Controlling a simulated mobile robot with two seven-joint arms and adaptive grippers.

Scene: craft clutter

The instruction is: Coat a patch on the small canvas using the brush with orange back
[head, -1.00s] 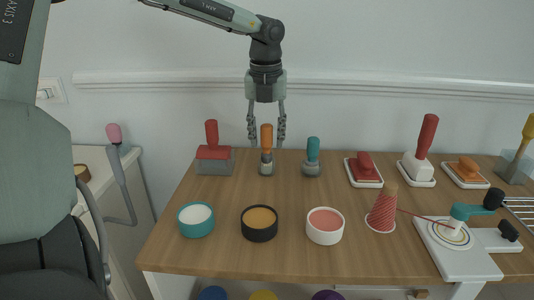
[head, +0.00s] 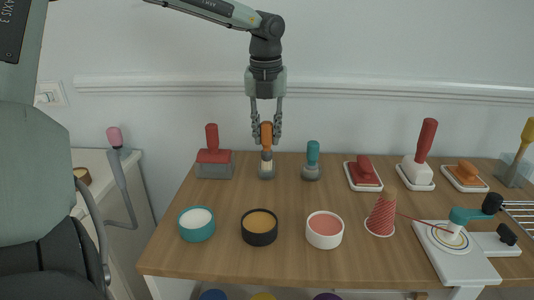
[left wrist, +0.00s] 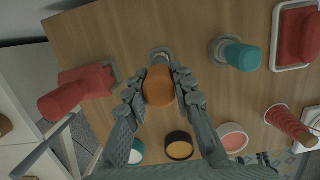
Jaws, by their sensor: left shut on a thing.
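An upright brush with an orange handle (head: 266,135) and a grey lower part stands at the back of the wooden table. My left gripper (head: 266,138) points down from above, its two fingers shut on the orange handle from both sides. In the left wrist view the orange top (left wrist: 159,86) shows between the fingertips (left wrist: 156,88). The brush still stands on the table. I cannot make out a small canvas in either view. My right gripper is not in view.
A red-handled tool (head: 213,158) stands left of the brush and a teal-handled one (head: 312,160) right. In front are teal (head: 196,231), black (head: 259,236) and white (head: 324,239) paint pots. A red cone (head: 381,215) and a white winding device (head: 457,262) are at right.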

